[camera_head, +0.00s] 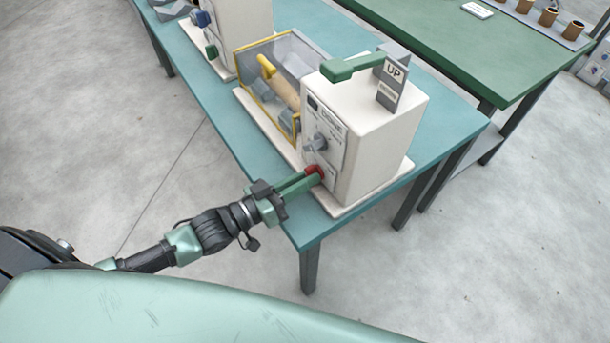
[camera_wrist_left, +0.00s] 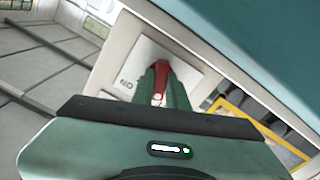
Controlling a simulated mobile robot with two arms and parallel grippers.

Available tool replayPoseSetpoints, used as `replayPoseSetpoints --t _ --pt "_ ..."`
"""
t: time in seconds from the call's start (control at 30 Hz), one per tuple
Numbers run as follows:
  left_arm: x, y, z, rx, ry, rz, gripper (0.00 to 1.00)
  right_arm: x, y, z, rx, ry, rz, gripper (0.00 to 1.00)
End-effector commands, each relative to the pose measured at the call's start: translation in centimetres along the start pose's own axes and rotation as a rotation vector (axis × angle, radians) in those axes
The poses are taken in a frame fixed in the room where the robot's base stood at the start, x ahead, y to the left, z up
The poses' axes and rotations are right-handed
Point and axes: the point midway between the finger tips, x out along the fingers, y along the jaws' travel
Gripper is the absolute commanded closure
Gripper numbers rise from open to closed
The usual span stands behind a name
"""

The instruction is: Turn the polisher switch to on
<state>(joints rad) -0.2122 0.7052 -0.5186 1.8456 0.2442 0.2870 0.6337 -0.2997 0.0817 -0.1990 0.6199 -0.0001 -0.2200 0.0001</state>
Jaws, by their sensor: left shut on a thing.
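The polisher (camera_head: 375,130) is a cream box on the teal table, with a lever marked UP on top. On its front panel are a grey knob (camera_head: 318,143) and, below it, a red switch (camera_head: 316,171). My left gripper (camera_head: 312,175) reaches the panel from the left and is shut on the red switch. In the left wrist view the red switch (camera_wrist_left: 162,73) sits between the fingers, on a light plate (camera_wrist_left: 140,75) with "ON" lettering beside it. The fingers cover part of the switch, so its exact setting is hard to read. My right gripper is not in view.
A clear-walled bin with a yellow frame (camera_head: 240,62) adjoins the polisher, holding a yellow-handled roller. Another cream machine (camera_head: 240,25) stands farther back on the teal table (camera_head: 225,115). A green table (camera_head: 450,50) lies behind. The floor at the front is clear.

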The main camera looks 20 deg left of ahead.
Motion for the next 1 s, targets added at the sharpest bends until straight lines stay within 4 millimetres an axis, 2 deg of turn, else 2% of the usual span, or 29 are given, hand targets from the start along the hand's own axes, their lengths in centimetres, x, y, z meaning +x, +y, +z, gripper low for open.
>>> replayPoseSetpoints --t 0.4,1.0 --pt "0.0 0.0 -0.1 0.396 0.000 -0.001 1.00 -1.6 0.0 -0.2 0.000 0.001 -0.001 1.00" --pt "0.0 0.0 -0.1 0.923 0.002 -0.001 1.00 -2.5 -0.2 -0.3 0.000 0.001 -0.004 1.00"
